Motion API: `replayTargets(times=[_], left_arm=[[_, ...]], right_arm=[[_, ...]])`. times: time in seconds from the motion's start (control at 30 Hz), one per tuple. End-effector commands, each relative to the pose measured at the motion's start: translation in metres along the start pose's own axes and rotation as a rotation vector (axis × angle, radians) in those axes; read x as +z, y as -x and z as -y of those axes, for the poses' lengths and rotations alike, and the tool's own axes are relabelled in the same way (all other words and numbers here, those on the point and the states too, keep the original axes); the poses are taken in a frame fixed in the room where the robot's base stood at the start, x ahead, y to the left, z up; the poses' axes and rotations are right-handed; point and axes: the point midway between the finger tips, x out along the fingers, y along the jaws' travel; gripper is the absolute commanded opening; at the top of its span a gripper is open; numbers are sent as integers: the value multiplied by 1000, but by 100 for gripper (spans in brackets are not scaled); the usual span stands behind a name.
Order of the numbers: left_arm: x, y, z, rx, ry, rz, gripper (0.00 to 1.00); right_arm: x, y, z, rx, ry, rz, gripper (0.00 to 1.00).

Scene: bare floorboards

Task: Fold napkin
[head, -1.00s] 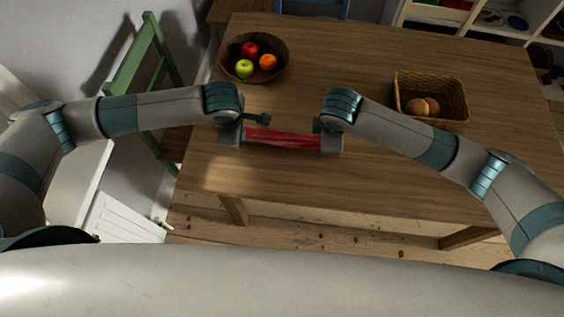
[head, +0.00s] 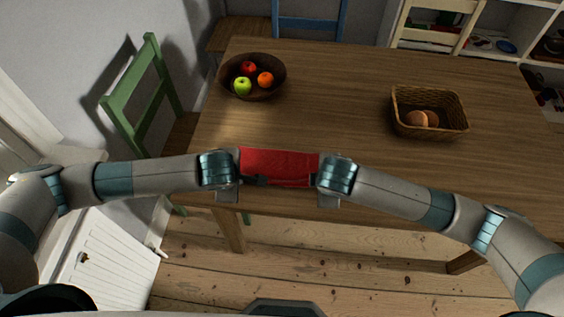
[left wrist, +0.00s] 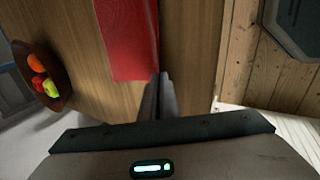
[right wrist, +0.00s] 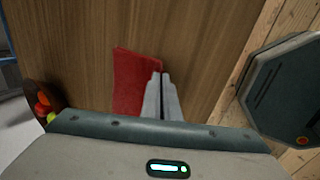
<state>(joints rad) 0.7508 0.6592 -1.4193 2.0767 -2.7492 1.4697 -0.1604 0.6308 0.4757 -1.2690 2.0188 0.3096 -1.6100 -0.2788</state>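The red napkin (head: 278,164) shows as a flat, roughly rectangular panel between my two grippers, at the near edge of the wooden table. My left gripper (head: 254,180) is at its near left corner, and my right gripper (head: 314,181) is at its near right corner. In the left wrist view the napkin (left wrist: 130,40) reaches the closed fingertips (left wrist: 160,78) along its edge. In the right wrist view the napkin (right wrist: 132,82) meets the closed fingertips (right wrist: 160,76). Both grippers look shut on the napkin's near edge. The pinched cloth itself is mostly hidden.
A dark bowl (head: 279,92) of fruit stands at the table's back left. A wicker basket (head: 398,128) with brown round items stands at the right. The middle of the wooden table (head: 335,100) is clear. A green chair (head: 150,100) stands at the left.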

Motion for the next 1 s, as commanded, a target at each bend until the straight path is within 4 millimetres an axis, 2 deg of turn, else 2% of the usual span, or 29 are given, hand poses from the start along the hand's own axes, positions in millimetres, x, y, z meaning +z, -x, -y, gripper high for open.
replayTargets(times=[0.07,0.2,0.23,0.67,0.77,1.0], left_arm=[[0,0,0,0,0,0,0],[0,0,0,-1,0,0,33],[0,0,0,-1,0,0,34],[0,2,0,0,0,1,34],[0,9,-1,0,0,1,34],[1,39,-2,0,0,3,34]], right_arm=[[0,0,0,-1,0,0,0],[0,0,0,-1,0,0,33],[0,0,0,-1,0,0,34],[0,2,0,-1,0,-1,34],[-1,9,-1,0,0,-2,34],[-1,39,-1,-1,1,-3,34]])
